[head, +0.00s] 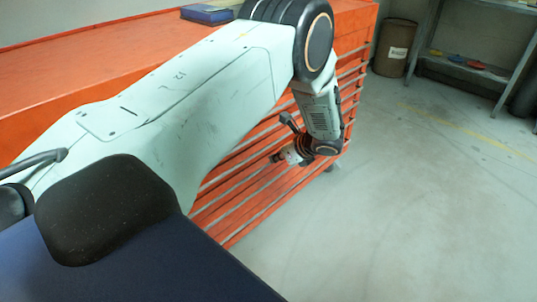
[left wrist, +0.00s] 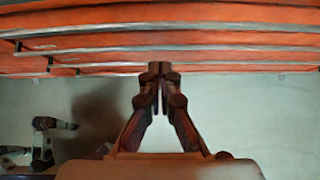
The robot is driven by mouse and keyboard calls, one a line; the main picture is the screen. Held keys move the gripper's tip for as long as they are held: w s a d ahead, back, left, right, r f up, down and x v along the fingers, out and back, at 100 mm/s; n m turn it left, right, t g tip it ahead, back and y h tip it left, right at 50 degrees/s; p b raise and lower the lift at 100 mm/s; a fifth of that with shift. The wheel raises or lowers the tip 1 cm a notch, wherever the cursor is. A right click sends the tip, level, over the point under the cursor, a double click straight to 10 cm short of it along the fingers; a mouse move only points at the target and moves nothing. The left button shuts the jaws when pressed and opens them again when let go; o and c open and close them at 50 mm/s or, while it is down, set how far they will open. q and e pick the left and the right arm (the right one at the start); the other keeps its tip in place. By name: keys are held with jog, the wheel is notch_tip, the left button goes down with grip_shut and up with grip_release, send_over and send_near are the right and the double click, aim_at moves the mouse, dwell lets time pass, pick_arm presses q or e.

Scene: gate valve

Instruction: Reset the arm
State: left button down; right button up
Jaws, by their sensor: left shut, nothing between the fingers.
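My left arm (head: 215,90) reaches in from the left in the head view, bends at a dark elbow joint and hangs down in front of an orange drawer cabinet (head: 240,205). My left gripper (head: 278,157) is at its lower end, small and partly hidden by the wrist. In the left wrist view the left gripper (left wrist: 160,68) is shut, its fingertips together with nothing between them. The fingertips overlap the cabinet's lower drawer edges (left wrist: 235,45) in that picture; I cannot tell whether they touch. My right gripper is not in view. No gate valve shows.
A blue-covered book or box (head: 208,13) lies on the cabinet top. A brown barrel (head: 395,47) and a grey shelf (head: 470,72) with small coloured items stand at the back right. The grey floor (head: 400,210) on the right is clear.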

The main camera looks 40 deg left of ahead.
pick_arm(q)
jog(key=p+v, duration=0.1)
jog(key=v, duration=0.4)
jog(key=shift+r, duration=0.15)
jog(key=s+d+f+n+h, duration=0.9)
jog(key=s+d+f, duration=0.35)
jog(key=d, duration=0.25)
jog(key=s+n, duration=1)
jog(key=s, duration=1.4)
jog(key=shift+f+g, duration=0.2)
jog(key=shift+g, duration=0.1)
